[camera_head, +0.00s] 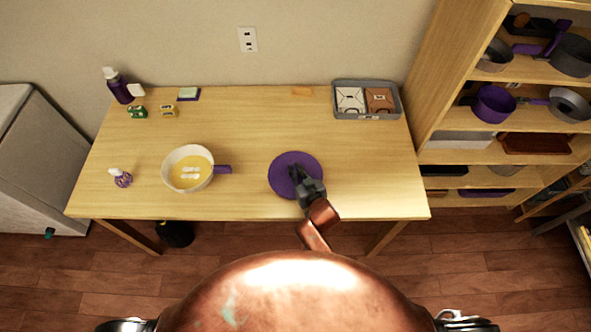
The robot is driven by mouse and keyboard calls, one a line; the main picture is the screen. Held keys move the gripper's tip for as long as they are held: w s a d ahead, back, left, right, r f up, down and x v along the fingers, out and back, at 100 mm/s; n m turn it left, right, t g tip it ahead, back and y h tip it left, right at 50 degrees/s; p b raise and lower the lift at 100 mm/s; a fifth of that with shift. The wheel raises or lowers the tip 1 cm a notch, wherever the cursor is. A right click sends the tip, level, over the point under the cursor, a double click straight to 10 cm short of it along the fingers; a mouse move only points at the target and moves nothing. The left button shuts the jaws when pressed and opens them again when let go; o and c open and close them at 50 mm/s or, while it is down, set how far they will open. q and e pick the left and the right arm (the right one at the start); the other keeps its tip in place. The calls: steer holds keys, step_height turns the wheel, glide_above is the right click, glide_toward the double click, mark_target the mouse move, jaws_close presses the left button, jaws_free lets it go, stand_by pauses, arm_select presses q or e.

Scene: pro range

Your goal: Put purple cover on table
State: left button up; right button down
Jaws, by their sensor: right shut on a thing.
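The purple cover (284,178) is a flat round disc at the front middle of the wooden table (250,125). My right gripper (299,178) is over the cover's centre and shut on it, likely at a knob that the fingers hide. The cover looks to be at or just above the table surface; I cannot tell whether it touches. My left gripper is not in view.
A pale pan (168,172) with a purple handle and yellow contents stands left of the cover. A grey tray (366,116) with boxes is at the back right. Bottles and small items are at the left. A shelf (436,75) with cookware stands right. The table between pan and tray is clear.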

steer(key=shift+f, duration=0.45)
steer(key=c, duration=1.9)
jaws_free()
